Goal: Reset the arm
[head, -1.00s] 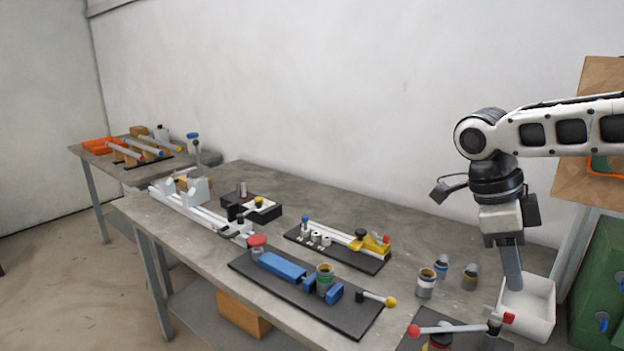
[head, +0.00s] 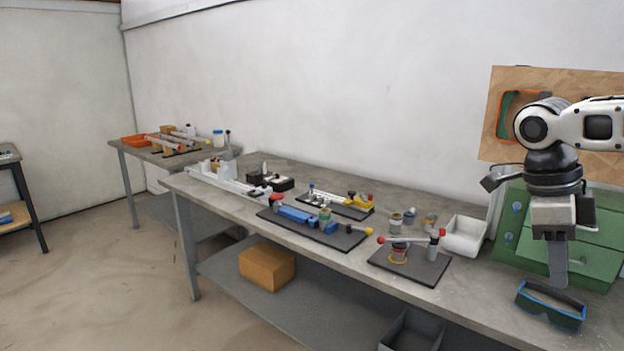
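My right arm comes in from the right edge of the head view, raised above the right end of the long workbench. My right gripper (head: 558,272) points straight down. Its fingers look like one narrow grey bar from this side, so I cannot tell whether they are open or shut. Nothing is visibly held in it. The fingertips appear just above or in front of the blue-rimmed goggles (head: 552,305) on the bench; I cannot tell the gap. My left gripper and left arm are not in view.
The long workbench (head: 335,257) carries several black-based jigs, a small jig with a red-knobbed lever (head: 412,260), cups and a white bin (head: 465,236). A green drawer cabinet (head: 590,235) stands behind my gripper. A cardboard box (head: 267,267) sits on the lower shelf. Floor at left is clear.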

